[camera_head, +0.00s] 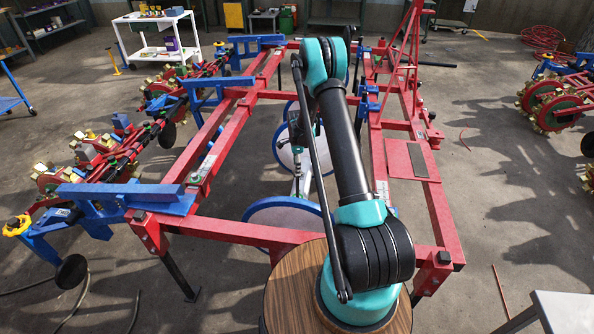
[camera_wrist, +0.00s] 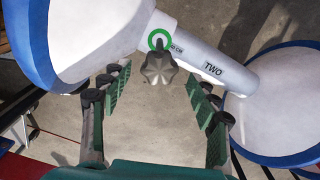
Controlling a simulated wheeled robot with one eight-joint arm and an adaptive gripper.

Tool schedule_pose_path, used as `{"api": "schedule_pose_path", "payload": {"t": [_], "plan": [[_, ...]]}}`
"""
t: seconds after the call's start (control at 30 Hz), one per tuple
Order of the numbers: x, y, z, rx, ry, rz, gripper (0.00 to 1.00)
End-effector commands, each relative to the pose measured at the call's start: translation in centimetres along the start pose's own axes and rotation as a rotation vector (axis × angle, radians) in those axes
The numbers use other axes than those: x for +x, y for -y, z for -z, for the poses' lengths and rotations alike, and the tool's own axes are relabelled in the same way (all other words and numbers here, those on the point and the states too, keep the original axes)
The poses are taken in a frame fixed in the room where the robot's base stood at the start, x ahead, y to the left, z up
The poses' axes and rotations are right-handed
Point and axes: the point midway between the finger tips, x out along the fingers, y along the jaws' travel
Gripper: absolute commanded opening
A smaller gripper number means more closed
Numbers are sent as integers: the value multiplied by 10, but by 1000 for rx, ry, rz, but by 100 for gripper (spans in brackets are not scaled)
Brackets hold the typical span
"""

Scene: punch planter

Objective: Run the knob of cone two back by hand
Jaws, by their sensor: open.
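The knob (camera_wrist: 159,67), grey and lobed, stands by a green ring (camera_wrist: 154,43) at the left end of a white tube (camera_wrist: 190,58) in the wrist view. The tube bears the label TWO (camera_wrist: 213,68). A large white cone (camera_wrist: 85,35) with a blue rim fills the upper left, and another white cone (camera_wrist: 280,110) lies at the right. My gripper (camera_wrist: 158,79) is open, its ribbed green fingers left and right of the knob, with visible gaps to it. In the head view, I cannot make out the knob near my arm.
The red frame (camera_head: 437,215) surrounds the cones in the head view. Blue-and-red planter units (camera_head: 100,150) line the left side. Bare concrete floor (camera_head: 500,200) lies to the right. A white cart (camera_head: 165,50) stands at the back left.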

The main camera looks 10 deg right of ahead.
Motion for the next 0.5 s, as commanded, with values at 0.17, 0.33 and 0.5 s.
{"api": "schedule_pose_path", "payload": {"t": [0.17, 0.33, 0.5], "plan": [[18, 0, 0, 0, 0, 0, 61], [24, 0, 0, 0, 0, 0, 61], [24, 0, 0, 0, 0, 0, 61]]}}
